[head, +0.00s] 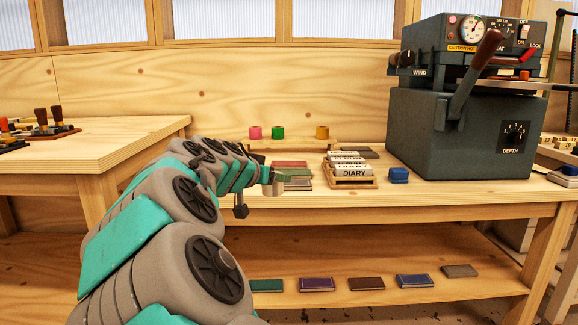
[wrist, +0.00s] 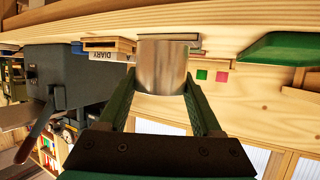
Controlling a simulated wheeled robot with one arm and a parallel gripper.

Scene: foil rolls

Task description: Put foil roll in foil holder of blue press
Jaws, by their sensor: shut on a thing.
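My gripper (head: 268,178) is shut on a silver foil roll (wrist: 162,66), which fills the space between the two fingers in the wrist view. In the head view the roll (head: 277,188) shows small at the arm's end, in front of the bench edge. The press (head: 440,130), dark blue-grey, stands on the bench well to the right of my gripper. A part marked WIND (head: 418,71) is on its upper left; I cannot clearly make out the foil holder. The press also shows at the left in the wrist view (wrist: 60,70).
A tray of diaries (head: 352,182) and a blue block (head: 399,175) lie between my gripper and the press. Several books lie on the lower shelf (head: 400,258).

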